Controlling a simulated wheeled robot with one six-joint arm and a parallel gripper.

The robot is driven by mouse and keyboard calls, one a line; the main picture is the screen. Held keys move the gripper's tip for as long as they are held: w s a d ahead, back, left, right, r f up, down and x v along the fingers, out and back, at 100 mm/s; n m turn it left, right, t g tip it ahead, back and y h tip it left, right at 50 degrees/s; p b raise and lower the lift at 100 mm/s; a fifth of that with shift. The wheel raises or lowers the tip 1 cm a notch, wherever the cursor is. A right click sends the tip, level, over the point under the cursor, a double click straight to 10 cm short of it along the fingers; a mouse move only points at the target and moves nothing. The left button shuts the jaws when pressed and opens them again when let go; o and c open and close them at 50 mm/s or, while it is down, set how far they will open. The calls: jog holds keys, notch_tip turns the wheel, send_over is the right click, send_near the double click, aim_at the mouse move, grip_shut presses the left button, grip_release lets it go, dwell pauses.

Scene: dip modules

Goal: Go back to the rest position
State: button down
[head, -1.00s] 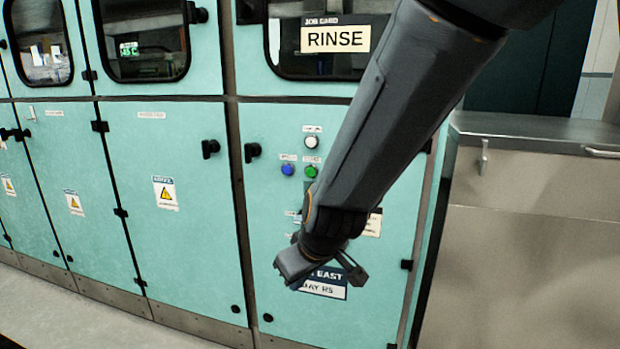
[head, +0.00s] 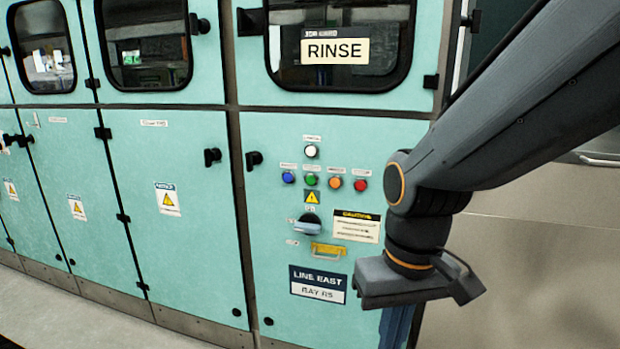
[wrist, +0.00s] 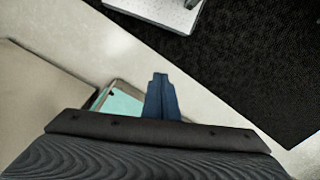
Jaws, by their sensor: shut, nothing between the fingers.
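My gripper (head: 398,325) hangs below the wrist at the lower right of the head view, in front of the right edge of the teal cabinet (head: 258,215). Its blue fingers point down and are partly cut off by the frame's lower edge. In the wrist view the blue fingers (wrist: 161,97) are together with nothing between them, over pale floor. The panel's buttons, a rotary switch (head: 307,225) and a yellow handle (head: 328,250) show clear to the left of my gripper, apart from it.
A RINSE card (head: 335,51) is on the cabinet's upper window. A metal counter front (head: 540,270) stands to the right, behind my arm. In the wrist view a black mat (wrist: 255,70) and a pale platform (wrist: 160,10) lie on the floor (wrist: 215,85).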

jog(key=d+r+m+p, duration=0.2)
jog(key=d+r+p, duration=0.5)
jog(key=p, duration=0.6)
jog(key=shift+s+d+r+h, duration=0.15)
jog(key=shift+d+r+h, duration=0.05)
jog(key=shift+d+h, duration=0.1)
